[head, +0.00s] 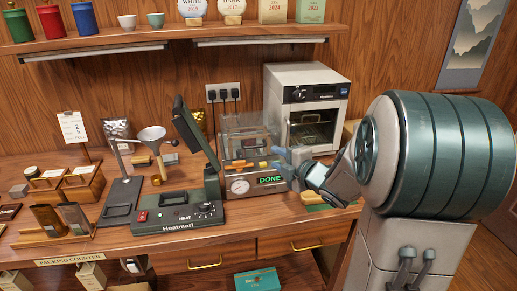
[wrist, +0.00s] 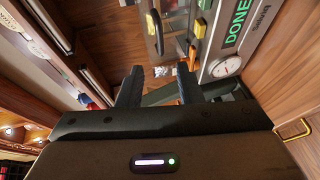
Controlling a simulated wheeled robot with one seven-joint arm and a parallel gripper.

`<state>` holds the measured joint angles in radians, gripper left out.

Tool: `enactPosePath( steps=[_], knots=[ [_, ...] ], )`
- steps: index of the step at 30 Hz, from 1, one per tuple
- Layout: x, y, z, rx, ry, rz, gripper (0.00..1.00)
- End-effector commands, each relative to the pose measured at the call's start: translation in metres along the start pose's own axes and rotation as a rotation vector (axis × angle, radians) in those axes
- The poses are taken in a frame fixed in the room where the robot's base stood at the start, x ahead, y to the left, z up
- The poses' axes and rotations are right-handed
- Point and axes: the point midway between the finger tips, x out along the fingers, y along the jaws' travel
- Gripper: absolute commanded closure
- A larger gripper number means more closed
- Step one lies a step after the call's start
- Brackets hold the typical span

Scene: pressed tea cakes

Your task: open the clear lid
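The clear lid (head: 246,128) is a see-through box-like cover on the machine (head: 225,186) with a round gauge and a green DONE display. It appears down over the machine's top, though its edges are hard to make out. My gripper (head: 284,166) is at the machine's right front, near the lid's lower right side; its tips are partly lost against the machine in the head view. In the wrist view my gripper (wrist: 160,72) has its two dark fingers apart with nothing visibly held. The lid (wrist: 172,28) and the machine's gauge (wrist: 225,66) lie beyond the fingertips.
The Heatmarl heat sealer (head: 178,220) stands at left with its arm raised. A white oven (head: 306,108) stands behind right. A funnel stand (head: 152,140) and wooden trays (head: 82,184) fill the left counter. A shelf (head: 170,44) runs above. Drawers (head: 310,240) are below.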

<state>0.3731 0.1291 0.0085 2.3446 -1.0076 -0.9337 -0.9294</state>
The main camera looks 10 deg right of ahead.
Motion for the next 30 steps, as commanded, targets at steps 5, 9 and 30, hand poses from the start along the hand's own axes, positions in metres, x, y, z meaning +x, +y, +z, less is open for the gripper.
enactPosePath(
  steps=[5, 9, 30],
  knots=[
    [0.036, 0.001, -0.001, 0.003, 0.003, -0.002, 0.67],
    [0.061, 0.001, -0.001, 0.002, 0.003, -0.001, 0.67],
    [0.101, 0.000, 0.000, 0.002, -0.001, 0.000, 0.67]
  ],
)
